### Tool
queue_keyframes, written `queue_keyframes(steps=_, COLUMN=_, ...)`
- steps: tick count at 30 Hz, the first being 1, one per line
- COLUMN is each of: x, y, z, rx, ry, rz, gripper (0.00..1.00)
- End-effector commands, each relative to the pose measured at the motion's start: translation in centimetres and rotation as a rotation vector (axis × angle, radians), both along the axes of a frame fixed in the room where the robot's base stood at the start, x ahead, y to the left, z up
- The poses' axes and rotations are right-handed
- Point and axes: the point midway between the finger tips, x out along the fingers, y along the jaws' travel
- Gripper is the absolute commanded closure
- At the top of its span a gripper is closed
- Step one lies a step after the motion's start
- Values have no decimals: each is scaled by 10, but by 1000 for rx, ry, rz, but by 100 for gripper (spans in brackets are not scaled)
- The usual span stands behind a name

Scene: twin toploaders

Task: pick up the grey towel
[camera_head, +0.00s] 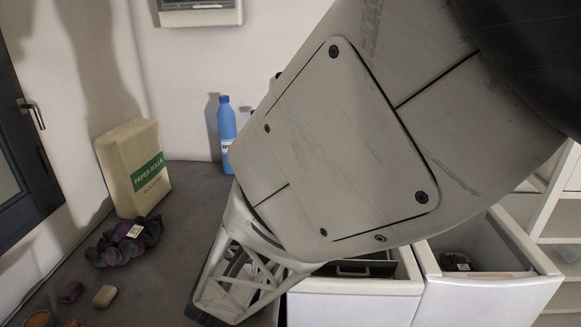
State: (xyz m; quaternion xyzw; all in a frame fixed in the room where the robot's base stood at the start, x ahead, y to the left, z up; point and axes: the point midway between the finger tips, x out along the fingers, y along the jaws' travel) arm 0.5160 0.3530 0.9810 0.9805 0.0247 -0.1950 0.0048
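I cannot make out a grey towel for certain. A dark grey-purple crumpled bundle (122,243) with a pale label lies on the dark counter at the left. A small dark item (455,262) lies inside the open white drawer or tub at the lower right; what it is I cannot tell. My gripper (212,312) points down at the bottom centre, right of the bundle and apart from it. Its tips are at the frame's lower edge, and its opening is not clear. My arm covers much of the middle and right.
A paper rolls pack (135,170) and a blue bottle (227,130) stand at the back of the counter (190,190). Small soap-like pieces (104,296) lie at the front left. White toploader fronts (490,300) are at the lower right, with shelves beyond.

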Motion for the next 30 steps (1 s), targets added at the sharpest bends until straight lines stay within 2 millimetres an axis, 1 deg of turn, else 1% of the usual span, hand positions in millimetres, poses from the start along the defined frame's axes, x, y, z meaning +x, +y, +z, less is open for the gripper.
queue_keyframes(steps=4, x=0, y=0, z=0, rx=0, ry=0, rz=0, gripper=47)
queue_keyframes(steps=5, x=0, y=0, z=0, rx=0, ry=0, rz=0, gripper=50)
queue_keyframes(steps=12, x=0, y=0, z=0, rx=0, ry=0, rz=0, gripper=87)
queue_keyframes(steps=15, x=0, y=0, z=0, rx=0, ry=0, rz=0, gripper=100)
queue_keyframes(steps=30, x=0, y=0, z=0, rx=0, ry=0, rz=0, gripper=100)
